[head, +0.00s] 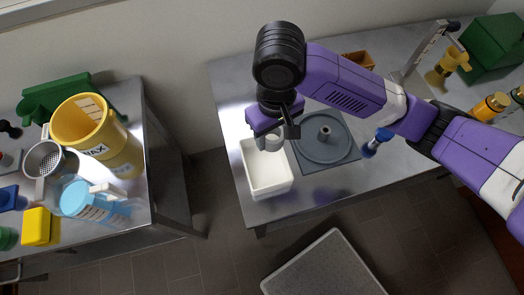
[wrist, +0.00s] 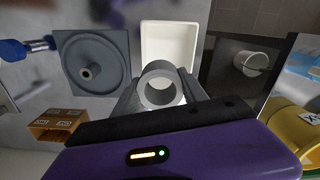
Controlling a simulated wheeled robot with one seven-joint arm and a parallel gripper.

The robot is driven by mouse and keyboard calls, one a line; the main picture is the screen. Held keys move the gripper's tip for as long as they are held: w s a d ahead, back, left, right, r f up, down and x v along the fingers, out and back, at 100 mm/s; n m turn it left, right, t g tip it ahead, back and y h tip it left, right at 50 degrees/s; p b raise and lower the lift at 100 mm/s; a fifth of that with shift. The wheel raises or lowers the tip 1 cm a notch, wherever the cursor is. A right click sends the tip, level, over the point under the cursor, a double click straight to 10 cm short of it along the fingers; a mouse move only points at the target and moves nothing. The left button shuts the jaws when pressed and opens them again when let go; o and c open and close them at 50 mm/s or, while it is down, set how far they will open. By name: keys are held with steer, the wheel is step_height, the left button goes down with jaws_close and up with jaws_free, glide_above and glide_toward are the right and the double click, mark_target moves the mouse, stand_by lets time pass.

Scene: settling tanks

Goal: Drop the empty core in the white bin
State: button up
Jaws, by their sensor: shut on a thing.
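My gripper (wrist: 158,92) is shut on the empty core (wrist: 159,70), a short grey tube with an open hole through it. In the wrist view the core sits between the two fingers, overlapping the near part of the white bin (wrist: 169,32). In the head view the core (head: 269,142) shows below my gripper (head: 270,135), at the far end of the white bin (head: 266,189). The core appears held above or at the bin's far rim; its exact height is hard to tell. The visible floor of the bin is bare.
A grey square plate with a round disc and central post (head: 325,131) lies right of the bin. A blue-handled tool (head: 376,143) is beside it. A yellow bucket (head: 88,124) and blue jug (head: 92,203) stand on the left table, across a gap.

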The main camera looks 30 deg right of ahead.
step_height(320, 180, down, 6)
steer(key=b, duration=0.3)
steer(key=shift+r, duration=0.2)
steer(key=o, duration=1.1)
steer(key=shift+c, duration=0.2)
steer(key=shift+r, duration=0.1)
step_height(320, 180, up, 8)
steer(key=shift+f, duration=0.2)
